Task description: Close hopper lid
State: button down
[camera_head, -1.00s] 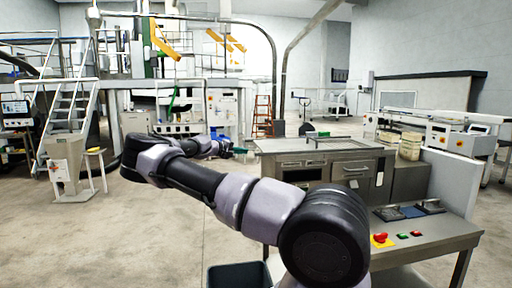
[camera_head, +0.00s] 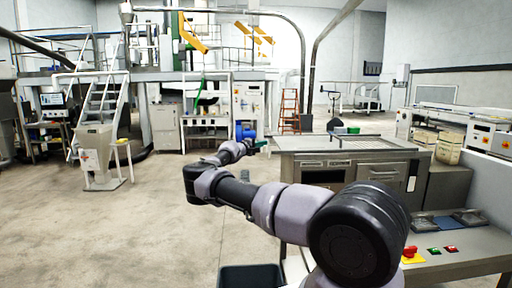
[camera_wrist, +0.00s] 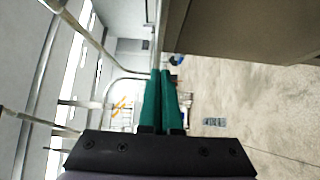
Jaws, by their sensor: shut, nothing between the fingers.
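A pale grey hopper-like unit (camera_head: 97,152) with a tapered top stands on the floor at the left of the head view. It is too small there to tell how its lid lies. My gripper (camera_head: 262,143) is far to the right of it, near the left end of a grey metal bench. In the wrist view my gripper (camera_wrist: 165,72) shows two green fingers lying together, shut and empty. No lid can be made out in the wrist view.
The metal bench (camera_head: 350,163) stands close beside my arm at the right. A control table (camera_head: 455,262) with a red knob is at front right. A dark bin (camera_head: 250,277) is on the floor at front. White stairs (camera_head: 103,98) rise behind the hopper-like unit. The floor at left is clear.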

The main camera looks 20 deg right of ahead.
aim_at(280, 141)
jog(key=shift+s+d, duration=0.35)
jog(key=shift+d, duration=0.5)
jog(key=shift+s+d, duration=0.3)
jog(key=shift+d, duration=0.55)
jog(key=d, duration=0.2)
jog(key=s+d, duration=0.1)
jog(key=d, duration=0.1)
jog(key=shift+s+d, duration=0.2)
jog(key=shift+d, duration=0.15)
